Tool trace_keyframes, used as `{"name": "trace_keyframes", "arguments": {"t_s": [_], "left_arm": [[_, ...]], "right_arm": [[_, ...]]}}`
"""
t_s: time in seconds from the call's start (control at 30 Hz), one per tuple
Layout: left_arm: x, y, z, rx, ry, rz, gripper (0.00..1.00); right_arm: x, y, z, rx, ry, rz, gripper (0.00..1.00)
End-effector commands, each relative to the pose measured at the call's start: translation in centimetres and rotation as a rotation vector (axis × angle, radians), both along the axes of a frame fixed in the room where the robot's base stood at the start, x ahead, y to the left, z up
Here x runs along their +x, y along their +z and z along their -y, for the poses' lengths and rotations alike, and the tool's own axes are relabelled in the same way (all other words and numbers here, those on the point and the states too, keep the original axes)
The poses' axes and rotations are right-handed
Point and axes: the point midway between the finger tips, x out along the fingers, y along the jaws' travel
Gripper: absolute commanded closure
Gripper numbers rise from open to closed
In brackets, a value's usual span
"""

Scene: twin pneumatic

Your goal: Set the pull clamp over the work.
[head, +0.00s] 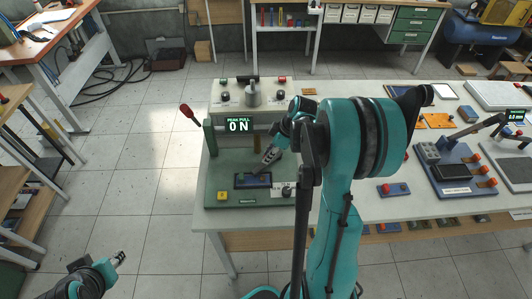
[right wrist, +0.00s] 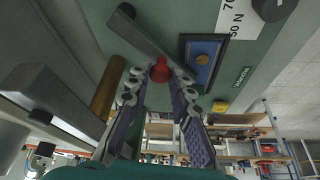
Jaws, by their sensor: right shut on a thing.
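The green test fixture (head: 225,190) stands on the white table under a display reading PEAK PULL 0 N. The work, a dark-framed blue piece (head: 253,180), lies flat on it and also shows in the right wrist view (right wrist: 202,60). My right gripper (head: 268,158) is above the fixture, just behind the work. In the right wrist view it is shut on a red knob (right wrist: 160,70). A grey bar, seemingly the pull clamp (right wrist: 145,38), runs beside the knob; whether it reaches over the work is unclear. My left gripper (head: 119,258) is low at the left, off the table.
A red-handled lever (head: 190,115) stands at the fixture's left. A white control box (head: 240,95) is behind it. A blue fixture (head: 455,172) and small parts are at the right. A brass-coloured post (right wrist: 108,88) stands near the right fingers.

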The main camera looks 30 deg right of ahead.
Motion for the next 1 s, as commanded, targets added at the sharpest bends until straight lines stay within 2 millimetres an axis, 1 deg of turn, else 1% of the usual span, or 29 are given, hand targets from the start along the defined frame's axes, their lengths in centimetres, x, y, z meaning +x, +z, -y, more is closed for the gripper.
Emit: {"name": "trace_keyframes", "arguments": {"t_s": [0.2, 0.4, 0.6, 1.0], "left_arm": [[0.0, -0.4, 0.0, 0.0, 0.0, 0.0, 0.65], [0.0, -0.6, 0.0, 0.0, 0.0, 0.0, 0.65], [0.0, -0.6, 0.0, 0.0, 0.0, 0.0, 0.65], [0.0, -0.7, 0.0, 0.0, 0.0, 0.0, 0.65]], "right_arm": [[-0.8, -0.1, 0.4, 0.0, 0.139, -0.001, 1.0], [-1.3, -0.1, 0.6, -0.001, 0.218, -0.002, 1.0], [-1.5, -0.1, 0.7, -0.001, 0.254, -0.003, 1.0], [-1.5, -0.1, 0.7, -0.002, 0.26, -0.004, 1.0]]}}
